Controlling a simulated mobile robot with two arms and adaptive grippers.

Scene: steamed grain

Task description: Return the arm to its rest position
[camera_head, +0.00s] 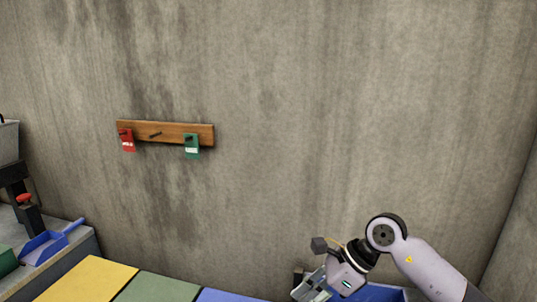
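My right arm comes in from the lower right, bent at a round joint. Its gripper (308,287) points down and to the left near the bottom edge. The gripper's tips are small and partly cut off, so I cannot tell whether it is open or shut, or whether it holds anything. My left arm and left gripper are not in view.
A wooden peg rail (172,128) on the concrete wall carries a red tag (127,140) and a green tag (192,146). A blue scoop (45,246) lies at left. Yellow (88,280), green and blue surfaces line the bottom. The wall area above the arm is clear.

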